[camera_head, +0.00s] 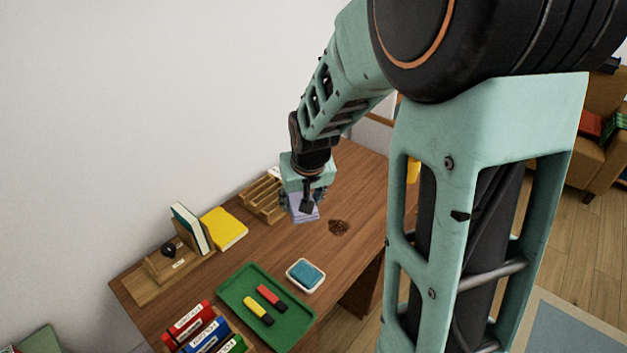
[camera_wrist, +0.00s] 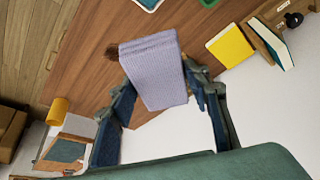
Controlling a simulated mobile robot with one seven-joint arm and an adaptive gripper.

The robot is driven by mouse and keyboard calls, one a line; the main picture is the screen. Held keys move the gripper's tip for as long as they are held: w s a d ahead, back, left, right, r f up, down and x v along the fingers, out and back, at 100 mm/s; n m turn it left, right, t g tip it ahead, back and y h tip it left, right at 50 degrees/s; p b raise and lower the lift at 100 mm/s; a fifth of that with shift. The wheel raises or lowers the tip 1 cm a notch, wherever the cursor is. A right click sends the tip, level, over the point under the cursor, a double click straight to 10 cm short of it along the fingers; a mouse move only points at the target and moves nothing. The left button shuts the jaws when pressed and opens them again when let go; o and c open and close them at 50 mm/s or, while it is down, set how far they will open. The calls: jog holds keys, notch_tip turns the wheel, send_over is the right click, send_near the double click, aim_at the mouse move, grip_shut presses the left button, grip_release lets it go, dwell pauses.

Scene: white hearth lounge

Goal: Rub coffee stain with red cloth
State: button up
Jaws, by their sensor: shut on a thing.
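The coffee stain (camera_head: 338,227) is a dark brown patch on the wooden desk (camera_head: 352,185); its edge also shows in the wrist view (camera_wrist: 112,52). My gripper (camera_head: 305,199) is shut on a folded lavender cloth (camera_head: 305,214), just left of the stain. In the wrist view, the fingers (camera_wrist: 160,97) are on both sides of the ribbed lavender cloth (camera_wrist: 152,72), which partly covers the stain there. I cannot tell whether the cloth touches the desk. I see no cloth that is clearly red.
A white dish with a blue sponge (camera_head: 306,273) and a green tray (camera_head: 248,289) with red and yellow items stand nearer. A wooden rack (camera_head: 259,197), a yellow book (camera_head: 224,229) and bookends line the wall. The desk right of the stain is clear.

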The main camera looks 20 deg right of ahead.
dwell(0.4)
jog(key=s+f, duration=0.4)
jog(key=f, duration=0.1)
jog(key=shift+s+d+f, duration=0.2)
jog(key=shift+s+f, duration=0.05)
